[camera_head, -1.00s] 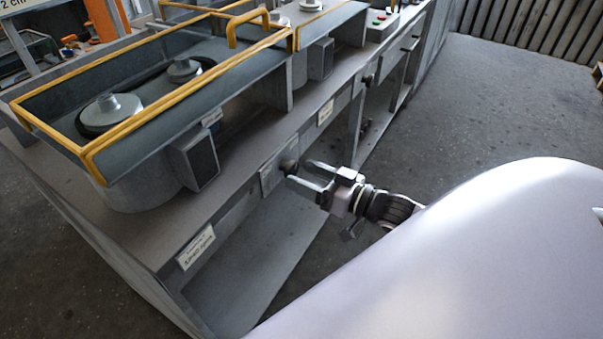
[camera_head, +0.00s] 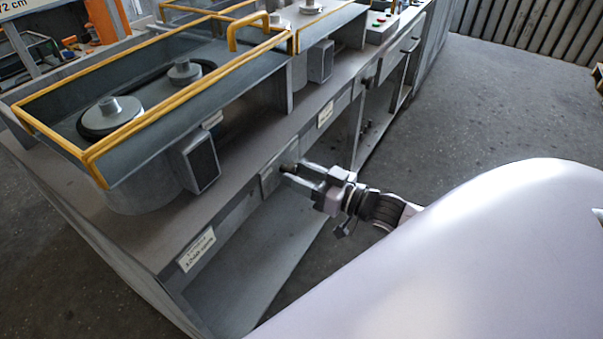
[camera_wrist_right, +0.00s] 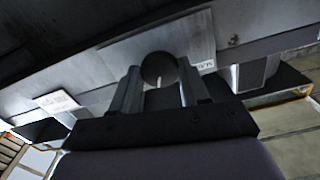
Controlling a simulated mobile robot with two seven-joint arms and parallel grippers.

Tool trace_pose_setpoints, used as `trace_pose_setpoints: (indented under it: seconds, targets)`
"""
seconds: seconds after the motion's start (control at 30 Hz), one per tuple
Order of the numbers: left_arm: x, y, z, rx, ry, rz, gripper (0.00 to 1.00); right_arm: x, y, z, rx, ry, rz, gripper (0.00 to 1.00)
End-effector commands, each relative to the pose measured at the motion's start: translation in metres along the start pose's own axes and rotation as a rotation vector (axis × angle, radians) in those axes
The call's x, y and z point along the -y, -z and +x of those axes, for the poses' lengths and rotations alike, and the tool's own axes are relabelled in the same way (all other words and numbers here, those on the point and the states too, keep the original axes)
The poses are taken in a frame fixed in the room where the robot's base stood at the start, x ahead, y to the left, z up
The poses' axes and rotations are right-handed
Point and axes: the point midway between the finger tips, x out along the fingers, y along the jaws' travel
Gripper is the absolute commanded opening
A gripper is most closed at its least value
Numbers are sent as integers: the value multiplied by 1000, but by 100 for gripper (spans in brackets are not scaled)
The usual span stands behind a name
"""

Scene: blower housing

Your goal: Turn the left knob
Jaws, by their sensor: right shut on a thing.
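The left knob (camera_wrist_right: 158,68) is a dark round knob with a light mark, on a plate on the front of the grey bench. In the head view the knob (camera_head: 288,168) is partly covered by the fingertips. My right gripper (camera_head: 297,173) is at the knob, with one finger on each side of it. In the right wrist view the right gripper (camera_wrist_right: 158,85) is shut on the knob. My left gripper is not in view.
A grey bench (camera_head: 150,225) with yellow rails (camera_head: 180,95) and round fittings on top runs along the left. A second dark knob (camera_head: 367,82) is farther along its front. White labels (camera_head: 197,249) mark the front. Open floor (camera_head: 490,110) lies to the right.

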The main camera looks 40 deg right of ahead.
Motion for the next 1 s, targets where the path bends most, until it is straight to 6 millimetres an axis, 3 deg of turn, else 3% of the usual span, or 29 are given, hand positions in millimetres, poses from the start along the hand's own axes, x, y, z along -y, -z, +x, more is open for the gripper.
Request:
trace_pose_setpoints:
  seconds: [0.3, 0.7, 0.73, 0.77, 0.8, 1.0]
  targets:
    - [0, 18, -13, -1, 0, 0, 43, 0, 2, 0, 0, -1, -336, 15]
    - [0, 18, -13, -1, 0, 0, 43, 0, 1, 0, -2, 1, -385, 15]
    - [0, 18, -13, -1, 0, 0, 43, 0, 1, 0, -2, 1, -385, 55]
    - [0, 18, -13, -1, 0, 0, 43, 0, 1, 0, -2, 1, -384, 65]
    - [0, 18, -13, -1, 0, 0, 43, 0, 1, 0, -2, 1, -384, 71]
    - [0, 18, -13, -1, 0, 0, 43, 0, 1, 0, -1, 0, -383, 71]
